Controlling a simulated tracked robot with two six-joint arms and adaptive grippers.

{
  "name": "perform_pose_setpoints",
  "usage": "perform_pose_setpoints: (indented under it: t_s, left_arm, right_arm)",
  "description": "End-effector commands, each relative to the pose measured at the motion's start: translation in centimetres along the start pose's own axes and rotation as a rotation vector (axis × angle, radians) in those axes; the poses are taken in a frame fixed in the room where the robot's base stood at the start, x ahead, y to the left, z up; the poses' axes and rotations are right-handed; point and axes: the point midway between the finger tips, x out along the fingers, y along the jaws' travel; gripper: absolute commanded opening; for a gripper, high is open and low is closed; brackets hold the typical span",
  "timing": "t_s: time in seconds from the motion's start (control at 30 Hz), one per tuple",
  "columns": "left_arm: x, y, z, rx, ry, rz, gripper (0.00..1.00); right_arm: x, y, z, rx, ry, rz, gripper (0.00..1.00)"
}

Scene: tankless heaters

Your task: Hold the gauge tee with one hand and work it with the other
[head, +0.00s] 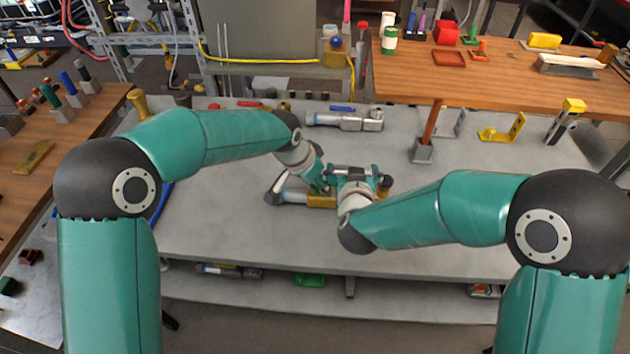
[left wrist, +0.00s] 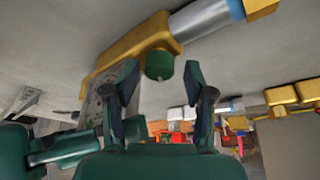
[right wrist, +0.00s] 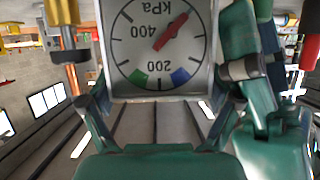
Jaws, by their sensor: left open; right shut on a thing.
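The gauge tee has a brass body (head: 322,201) and a silver pipe (head: 293,196), low over the middle of the grey bench. In the left wrist view its brass body (left wrist: 135,48) carries a green knob (left wrist: 159,66). My left gripper (head: 318,178) is open, its fingertips (left wrist: 158,88) just short of the knob on either side. My right gripper (head: 354,178) is shut on the gauge tee. Its square white dial (right wrist: 158,45) appears upside down between the fingers, with a red needle, green and blue marks. The arms partly hide the tee in the head view.
Another silver fitting (head: 345,121) lies behind on the grey bench (head: 230,225). A red-brown rod in a grey block (head: 422,150), a yellow bracket (head: 503,131) and a yellow-topped stand (head: 565,122) are at the back right. The front of the bench is clear.

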Motion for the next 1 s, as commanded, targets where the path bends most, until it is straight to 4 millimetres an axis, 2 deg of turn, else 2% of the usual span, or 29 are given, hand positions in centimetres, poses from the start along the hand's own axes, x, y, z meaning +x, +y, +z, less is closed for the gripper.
perform_pose_setpoints:
  t_s: [0.17, 0.4, 0.6, 0.77, 1.0]
  left_arm:
    - [-1.4, 0.0, -0.1, 0.0, 0.004, 0.0, 0.56]
    - [-5.0, 0.0, -0.3, 0.0, 0.009, -0.003, 0.56]
    - [-7.3, -0.1, -0.4, -0.002, 0.011, -0.002, 0.56]
    - [-8.0, -0.1, -0.4, -0.002, 0.013, -0.003, 0.56]
    - [-7.9, -0.1, -0.2, -0.002, 0.007, -0.001, 0.56]
  right_arm:
    - [0.0, -0.1, -0.1, -0.001, 0.001, -0.001, 0.2]
    - [0.0, -0.1, 0.0, -0.002, -0.001, -0.001, 0.2]
    - [0.0, -0.1, 0.1, -0.004, -0.002, -0.003, 0.2]
    - [0.0, -0.2, 0.2, -0.005, -0.004, -0.004, 0.2]
    - [0.0, -0.2, 0.2, -0.005, -0.004, -0.004, 0.2]
